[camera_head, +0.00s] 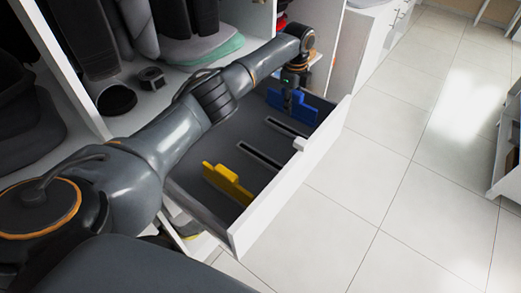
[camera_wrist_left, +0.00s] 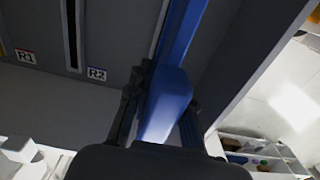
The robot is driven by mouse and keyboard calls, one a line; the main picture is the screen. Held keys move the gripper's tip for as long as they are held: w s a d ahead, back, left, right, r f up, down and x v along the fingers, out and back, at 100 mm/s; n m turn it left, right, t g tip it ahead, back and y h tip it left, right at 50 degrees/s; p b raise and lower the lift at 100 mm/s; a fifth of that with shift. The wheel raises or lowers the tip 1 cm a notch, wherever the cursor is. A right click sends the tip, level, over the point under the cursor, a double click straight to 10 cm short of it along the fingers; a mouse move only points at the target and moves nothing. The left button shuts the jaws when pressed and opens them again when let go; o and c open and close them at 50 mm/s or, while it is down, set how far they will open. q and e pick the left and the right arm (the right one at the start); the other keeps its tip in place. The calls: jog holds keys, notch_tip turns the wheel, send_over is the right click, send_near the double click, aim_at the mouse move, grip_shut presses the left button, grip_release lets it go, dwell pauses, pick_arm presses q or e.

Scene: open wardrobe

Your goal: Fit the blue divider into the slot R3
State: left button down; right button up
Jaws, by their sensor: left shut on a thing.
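My left gripper (camera_head: 294,78) is shut on the blue divider (camera_head: 292,105) at the far right end of the open drawer (camera_head: 292,176). In the left wrist view the blue divider (camera_wrist_left: 168,100) stands between the fingers and runs up the picture. A pale slot edge (camera_wrist_left: 160,28) shows just left of it; I cannot tell whether the divider's lower edge is in a slot. The label R2 (camera_wrist_left: 97,74) and the label R1 (camera_wrist_left: 25,57) lie to its left. No R3 label is visible. My right gripper is not in view.
A yellow divider (camera_head: 228,183) stands at the near end of the drawer. Two empty dark slots (camera_head: 260,157) lie between it and the blue divider. Wardrobe shelves are behind; open tiled floor (camera_head: 375,150) is right.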

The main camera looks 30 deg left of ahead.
pick_arm(q)
jog(key=shift+f+b, duration=1.35)
jog(key=shift+f, duration=1.05)
jog(key=shift+p, duration=0.5)
jog(key=shift+f+b, duration=1.1)
jog(key=shift+f, duration=0.3)
jog(key=c, duration=1.1)
grip_release()
notch_tip(320, 180, up, 12)
jog(key=shift+f, duration=0.1)
